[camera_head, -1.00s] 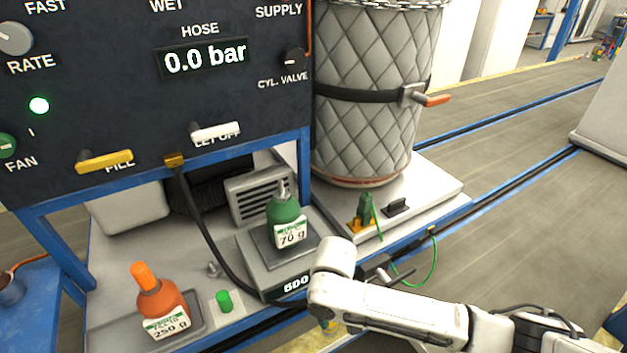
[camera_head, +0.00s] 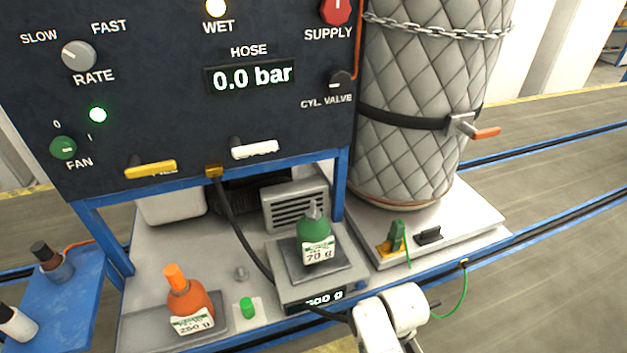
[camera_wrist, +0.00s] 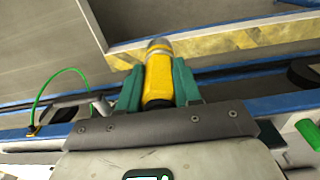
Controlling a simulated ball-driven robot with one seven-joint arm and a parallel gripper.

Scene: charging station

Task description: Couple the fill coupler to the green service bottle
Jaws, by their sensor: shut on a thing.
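The green service bottle (camera_head: 316,240) stands upright on the scale (camera_head: 285,290) in the head view. It has a grey top and a white label reading 70 g. My gripper (camera_wrist: 158,82) shows in the wrist view, its green fingers shut on the yellow fill coupler (camera_wrist: 158,75) with a grey metal tip. The coupler is apart from the bottle, which the wrist view does not show. In the head view my arm's white links are at the bottom edge, and the gripper and coupler are out of sight. A black hose (camera_head: 236,235) runs down from the panel past the scale.
An orange bottle (camera_head: 188,305) stands in a tray at the left, near a loose green cap (camera_head: 246,307). The control panel (camera_head: 180,110) overhangs the bench. A quilted cylinder (camera_head: 425,120) and a green clip (camera_head: 395,238) are at the right. Two bottles stand far left.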

